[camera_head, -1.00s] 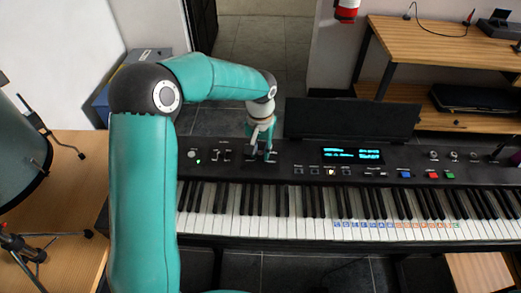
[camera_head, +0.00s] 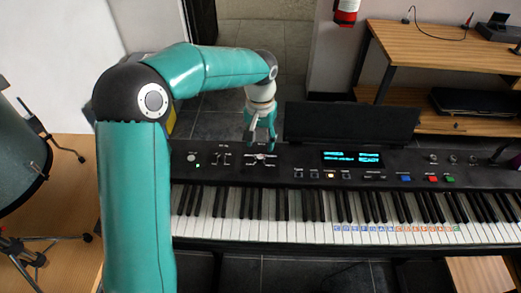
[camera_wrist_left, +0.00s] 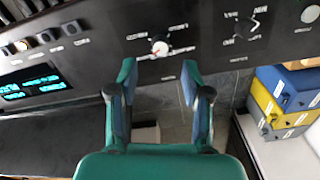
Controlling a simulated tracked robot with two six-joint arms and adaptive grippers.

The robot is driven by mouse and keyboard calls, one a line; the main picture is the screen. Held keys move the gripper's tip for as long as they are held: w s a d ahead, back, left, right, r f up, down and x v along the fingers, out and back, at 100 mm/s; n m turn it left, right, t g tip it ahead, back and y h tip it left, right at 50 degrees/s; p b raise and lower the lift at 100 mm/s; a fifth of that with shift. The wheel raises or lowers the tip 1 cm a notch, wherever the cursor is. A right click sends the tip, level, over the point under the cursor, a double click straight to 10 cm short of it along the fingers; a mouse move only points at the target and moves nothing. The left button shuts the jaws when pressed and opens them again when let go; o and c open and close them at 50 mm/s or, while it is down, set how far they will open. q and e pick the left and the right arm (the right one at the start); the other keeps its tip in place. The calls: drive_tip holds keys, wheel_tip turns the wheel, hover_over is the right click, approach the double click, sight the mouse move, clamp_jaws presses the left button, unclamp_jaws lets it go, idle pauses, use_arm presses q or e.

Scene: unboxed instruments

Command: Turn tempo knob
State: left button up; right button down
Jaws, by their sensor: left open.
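The keyboard (camera_head: 400,162) spans the head view, with its control panel along the back edge. A small round knob with a light cap and a red mark, likely the tempo knob (camera_wrist_left: 160,48), sits on the panel in the left wrist view, with white printed labels around it. It also shows in the head view (camera_head: 260,157). My left gripper (camera_head: 261,141) is open and empty above the panel, just behind the knob. In the left wrist view its two fingers (camera_wrist_left: 158,78) stand apart, and the knob lies beyond their tips, apart from them. My right gripper is not in view.
A lit display (camera_head: 352,159) and several buttons sit on the panel to the right. A dark music stand (camera_head: 350,122) rises behind the panel. A drum (camera_head: 18,160) stands at the left. Wooden shelving (camera_head: 445,55) stands at the back right.

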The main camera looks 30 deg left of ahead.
sight(261, 156)
use_arm(q)
wheel_tip(261, 156, up, 6)
idle(0.7)
